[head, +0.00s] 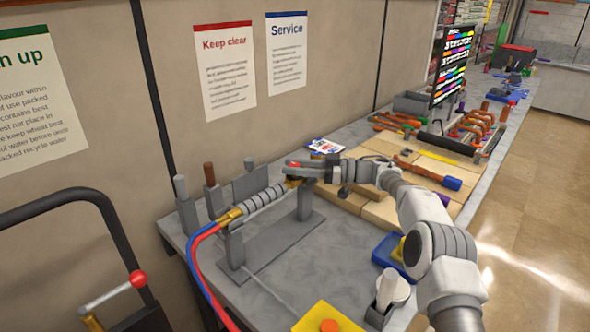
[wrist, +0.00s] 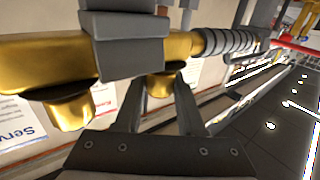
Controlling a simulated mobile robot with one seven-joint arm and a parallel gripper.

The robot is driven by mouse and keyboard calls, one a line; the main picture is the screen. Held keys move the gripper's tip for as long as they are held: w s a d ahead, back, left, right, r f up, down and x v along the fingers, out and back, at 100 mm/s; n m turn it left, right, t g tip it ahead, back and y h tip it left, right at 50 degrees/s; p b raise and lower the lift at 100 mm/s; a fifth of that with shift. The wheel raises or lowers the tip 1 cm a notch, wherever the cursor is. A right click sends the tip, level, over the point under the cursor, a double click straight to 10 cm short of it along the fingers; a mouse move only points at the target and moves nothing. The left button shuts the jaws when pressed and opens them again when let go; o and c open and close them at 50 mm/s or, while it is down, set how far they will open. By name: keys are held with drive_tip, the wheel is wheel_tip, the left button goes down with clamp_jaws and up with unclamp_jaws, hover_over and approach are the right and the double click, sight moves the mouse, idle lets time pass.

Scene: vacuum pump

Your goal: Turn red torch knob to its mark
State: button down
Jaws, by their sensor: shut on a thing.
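The torch lies level on a grey stand (head: 304,205), with a ribbed grey handle (head: 265,196) and brass fittings. In the wrist view the ribbed handle (wrist: 228,42) runs off to the right. My gripper (head: 298,172) is at the torch's far end. In the wrist view my gripper (wrist: 161,92) has its fingers on both sides of a brass-coloured knob (wrist: 160,84) under the torch body. A second brass knob (wrist: 68,108) sits to the left, clear of the fingers. A small red part (head: 293,164) shows by my gripper in the head view. I cannot make out a mark.
Red and blue hoses (head: 200,240) leave the torch's near end. Several upright grey and brown handles (head: 209,176) stand behind it by the wall. A yellow block with an orange button (head: 329,325) is at the front. Cardboard (head: 422,168) and tools lie to the right.

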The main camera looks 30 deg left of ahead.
drive_tip(key=shift+r+g, duration=0.1)
drive_tip(key=shift+g, duration=0.2)
idle(0.5)
drive_tip(key=c, duration=0.5)
unclamp_jaws()
